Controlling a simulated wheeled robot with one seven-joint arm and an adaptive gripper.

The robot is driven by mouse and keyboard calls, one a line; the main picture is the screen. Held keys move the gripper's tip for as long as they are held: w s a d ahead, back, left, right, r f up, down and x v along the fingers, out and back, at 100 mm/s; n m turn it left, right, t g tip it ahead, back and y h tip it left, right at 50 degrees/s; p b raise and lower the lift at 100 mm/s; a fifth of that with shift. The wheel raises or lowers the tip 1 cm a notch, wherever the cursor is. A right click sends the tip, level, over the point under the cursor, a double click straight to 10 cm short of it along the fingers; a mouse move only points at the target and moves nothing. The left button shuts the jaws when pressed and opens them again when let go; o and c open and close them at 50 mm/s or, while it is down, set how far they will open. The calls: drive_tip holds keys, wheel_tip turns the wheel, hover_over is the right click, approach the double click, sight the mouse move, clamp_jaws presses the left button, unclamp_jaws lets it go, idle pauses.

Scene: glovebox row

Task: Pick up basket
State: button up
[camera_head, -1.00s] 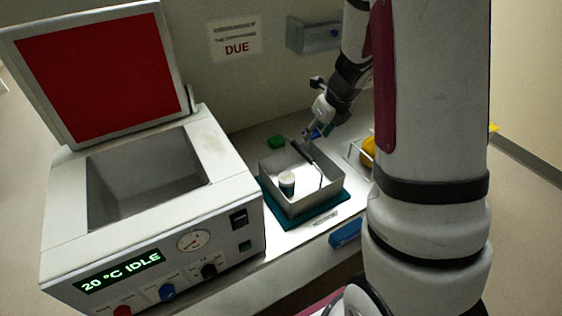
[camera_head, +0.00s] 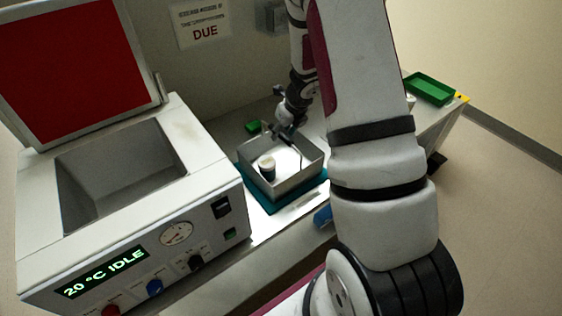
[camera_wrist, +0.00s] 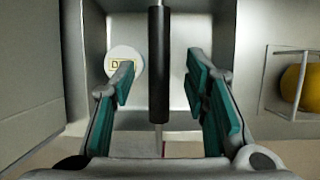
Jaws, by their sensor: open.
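The basket is an open grey metal box (camera_head: 298,184) with a dark bar handle (camera_wrist: 158,62) across its top. It stands on a teal mat (camera_head: 270,203) on the bench. A small white-lidded container (camera_head: 267,168) is inside; its lid also shows in the wrist view (camera_wrist: 123,57). My gripper (camera_wrist: 160,80) is open, with one teal-padded finger on each side of the handle's black grip and a gap on both sides. In the head view my gripper (camera_head: 287,125) is right above the handle. Whether the fingers reach down to grip height is unclear.
A bath with its red-faced lid (camera_head: 70,65) raised stands left of the basket, its front display (camera_head: 103,272) lit. A wire holder with a yellow object (camera_wrist: 293,83) is close to the right. A green block (camera_head: 252,127), blue object (camera_head: 322,215) and green tray (camera_head: 430,88) are nearby.

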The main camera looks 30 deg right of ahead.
sight(282, 133)
drive_tip(key=shift+x, duration=1.45)
drive_tip(key=shift+f, duration=0.2)
drive_tip(key=shift+w, duration=0.1)
clamp_jaws()
